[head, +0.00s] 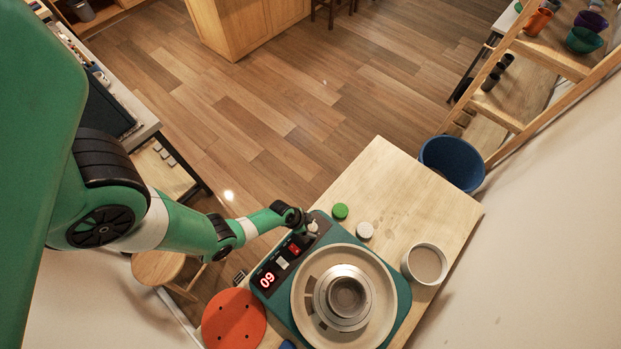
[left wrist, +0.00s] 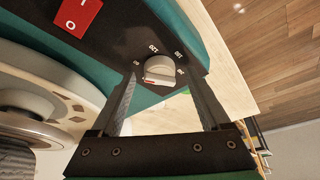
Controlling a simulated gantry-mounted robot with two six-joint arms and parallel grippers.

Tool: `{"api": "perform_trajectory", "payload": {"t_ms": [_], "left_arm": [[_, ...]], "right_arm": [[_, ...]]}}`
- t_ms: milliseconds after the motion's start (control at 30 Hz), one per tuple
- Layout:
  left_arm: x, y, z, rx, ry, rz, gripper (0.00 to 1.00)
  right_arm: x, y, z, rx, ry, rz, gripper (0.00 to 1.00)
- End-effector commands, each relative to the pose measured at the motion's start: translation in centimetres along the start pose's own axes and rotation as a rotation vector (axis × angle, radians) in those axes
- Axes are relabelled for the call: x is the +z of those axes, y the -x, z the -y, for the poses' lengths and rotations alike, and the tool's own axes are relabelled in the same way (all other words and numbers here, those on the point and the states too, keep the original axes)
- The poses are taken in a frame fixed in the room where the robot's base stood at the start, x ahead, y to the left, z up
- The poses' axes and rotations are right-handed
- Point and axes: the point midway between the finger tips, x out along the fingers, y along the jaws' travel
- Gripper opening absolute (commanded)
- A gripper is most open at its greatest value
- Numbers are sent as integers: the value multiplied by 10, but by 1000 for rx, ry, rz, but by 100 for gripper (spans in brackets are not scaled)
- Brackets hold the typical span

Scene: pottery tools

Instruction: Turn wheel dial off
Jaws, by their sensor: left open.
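The pottery wheel (head: 401,290) is a teal machine with a round wheel head, standing on a light wooden table. Its dial (left wrist: 160,70) is a pale grey knob with a small red mark, on a black panel with white markings around it. In the head view the dial (head: 313,227) is at the panel's upper end. My left gripper (left wrist: 162,82) is open, with one finger on each side of the dial; I cannot tell whether they touch it. In the head view my left gripper (head: 304,226) is at the dial, its fingers hard to make out. My right gripper is not in view.
The panel has a red switch (head: 294,248) and a lit red number display (head: 267,281). A metal bowl (head: 347,296) sits on the wheel head. A green lid (head: 340,211), a white lid (head: 364,230) and a grey-white pot (head: 426,263) stand nearby. An orange disc (head: 234,320) lies lower left.

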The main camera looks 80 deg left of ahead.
Motion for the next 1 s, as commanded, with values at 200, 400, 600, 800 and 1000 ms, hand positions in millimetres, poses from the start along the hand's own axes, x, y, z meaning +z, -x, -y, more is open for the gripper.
{"api": "perform_trajectory", "payload": {"t_ms": [200, 400, 600, 800, 1000], "left_arm": [[0, -4, 0, 0, -1, 0, 80], [0, -4, 0, 0, -1, 0, 60], [0, -4, 0, 0, -1, 0, 24], [0, -4, 0, 0, 0, 0, 0], [0, -4, -1, -6, 15, 0, 0]], "right_arm": [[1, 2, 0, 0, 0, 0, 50], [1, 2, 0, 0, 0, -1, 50], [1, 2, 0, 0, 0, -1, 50], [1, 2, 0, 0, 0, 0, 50], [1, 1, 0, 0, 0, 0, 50]]}}
